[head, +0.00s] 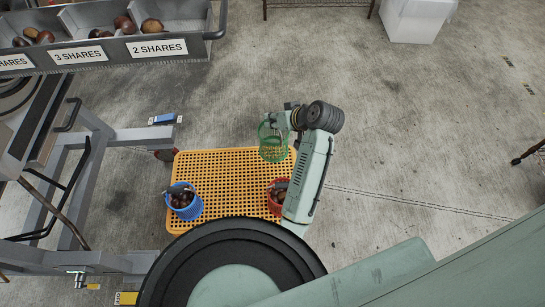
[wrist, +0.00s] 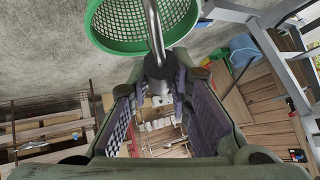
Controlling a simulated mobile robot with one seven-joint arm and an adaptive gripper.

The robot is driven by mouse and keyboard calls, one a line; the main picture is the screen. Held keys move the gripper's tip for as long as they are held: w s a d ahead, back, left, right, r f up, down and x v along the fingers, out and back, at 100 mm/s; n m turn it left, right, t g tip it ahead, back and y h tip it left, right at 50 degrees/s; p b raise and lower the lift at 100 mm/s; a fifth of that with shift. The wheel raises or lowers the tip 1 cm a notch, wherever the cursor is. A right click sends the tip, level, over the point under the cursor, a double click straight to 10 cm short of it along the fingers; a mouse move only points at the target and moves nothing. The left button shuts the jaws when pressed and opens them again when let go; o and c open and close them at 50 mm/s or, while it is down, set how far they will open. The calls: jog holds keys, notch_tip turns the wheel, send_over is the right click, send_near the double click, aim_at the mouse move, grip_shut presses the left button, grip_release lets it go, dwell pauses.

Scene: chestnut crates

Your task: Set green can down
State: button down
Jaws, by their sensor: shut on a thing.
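The green can (head: 272,150) is a mesh basket. In the head view it overlaps the far right part of the orange perforated platform (head: 222,180); I cannot tell whether it touches it. My gripper (head: 290,118) is shut on the can's grey handle, just beside its top. In the wrist view the green can (wrist: 98,35) hangs at the top, seemingly empty, with its handle running between the fingers of my gripper (wrist: 160,72).
A blue bucket (head: 183,208) and a red bucket (head: 275,205), both with chestnuts, stand on the platform's near left and near right. The platform's middle is bare. A grey metal frame (head: 85,180) stands left, with labelled bins (head: 115,50) above. A white box (head: 415,20) is far right.

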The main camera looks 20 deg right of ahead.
aim_at(285, 144)
jog(key=f, duration=1.3)
jog(key=shift+w+f, duration=0.2)
jog(key=shift+f, duration=0.1)
jog(key=shift+f, duration=0.2)
jog(key=c, duration=1.5)
grip_release()
jog(key=shift+o, duration=0.2)
jog(key=shift+d+r, duration=0.1)
jog(key=shift+r, duration=0.1)
jog(key=v, duration=1.2)
jog(key=shift+b, duration=0.4)
